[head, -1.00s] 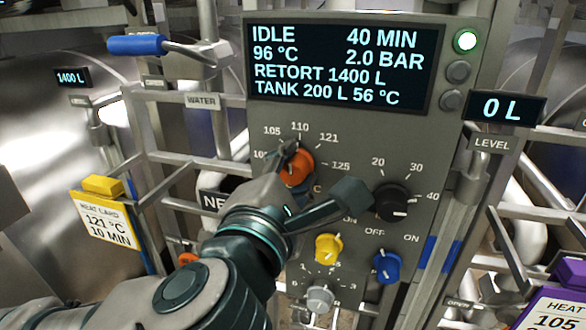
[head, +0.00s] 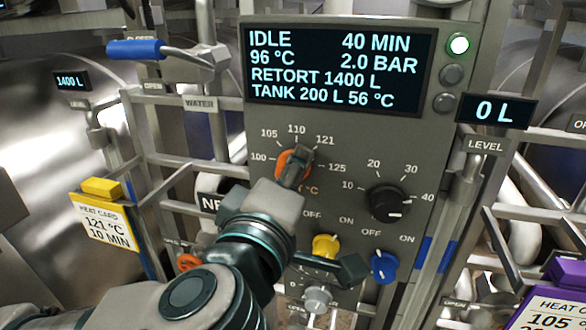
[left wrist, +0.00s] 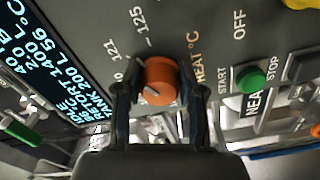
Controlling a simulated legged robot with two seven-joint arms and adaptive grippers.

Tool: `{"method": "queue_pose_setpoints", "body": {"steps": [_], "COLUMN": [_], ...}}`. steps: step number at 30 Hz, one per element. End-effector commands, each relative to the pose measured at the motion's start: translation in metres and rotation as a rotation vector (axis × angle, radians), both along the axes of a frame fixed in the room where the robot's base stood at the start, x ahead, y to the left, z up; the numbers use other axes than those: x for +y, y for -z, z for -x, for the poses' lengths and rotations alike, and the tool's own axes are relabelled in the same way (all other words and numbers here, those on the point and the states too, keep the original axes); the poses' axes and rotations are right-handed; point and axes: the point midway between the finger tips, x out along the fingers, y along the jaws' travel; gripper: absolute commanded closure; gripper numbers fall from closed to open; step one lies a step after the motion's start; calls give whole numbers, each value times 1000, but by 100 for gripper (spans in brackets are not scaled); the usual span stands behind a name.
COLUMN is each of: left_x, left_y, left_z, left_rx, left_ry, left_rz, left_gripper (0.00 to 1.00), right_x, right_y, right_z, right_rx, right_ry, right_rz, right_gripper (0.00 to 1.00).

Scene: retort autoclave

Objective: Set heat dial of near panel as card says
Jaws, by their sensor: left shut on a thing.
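The orange heat dial (head: 283,163) is on the upper left of the grey panel (head: 350,140), within a scale marked 100, 105, 110, 121 and 125. My left gripper (head: 298,166) is shut on the dial and hides part of it. In the left wrist view the orange dial (left wrist: 160,74) sits between the two fingers of the left gripper (left wrist: 159,90). A pale line shows on its face, but I cannot tell exactly which mark it meets. A yellow-topped heat card (head: 105,222) at the left reads 121 °C, 10 MIN. My right gripper is not in view.
The panel display (head: 335,68) reads IDLE, 40 MIN, 96 °C, 2.0 BAR. A black dial (head: 388,204), yellow knob (head: 325,244), blue knob (head: 384,266) and grey knob (head: 317,297) sit close by. A purple heat card (head: 550,310) at lower right reads 105. Pipes flank the panel.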

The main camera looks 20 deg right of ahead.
Motion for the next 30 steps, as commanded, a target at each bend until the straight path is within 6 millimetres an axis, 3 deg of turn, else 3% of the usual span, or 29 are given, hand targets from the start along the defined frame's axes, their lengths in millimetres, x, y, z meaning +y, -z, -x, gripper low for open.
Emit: {"method": "queue_pose_setpoints", "body": {"steps": [10, 26, 27, 30], "left_x": [-1, 1, 1, 1], "left_y": [7, 7, 7, 7], "left_z": [0, -2, -2, -2], "left_rx": [-69, -80, -79, -81], "left_ry": [6, 3, 3, 2], "left_rz": [-126, -145, -144, -144], "left_gripper": [97, 97, 60, 37], "right_x": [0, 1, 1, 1], "right_y": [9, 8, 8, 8], "right_z": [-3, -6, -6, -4], "right_rx": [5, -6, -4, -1], "right_ry": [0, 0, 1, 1], "right_rz": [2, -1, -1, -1], "right_gripper": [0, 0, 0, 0]}}
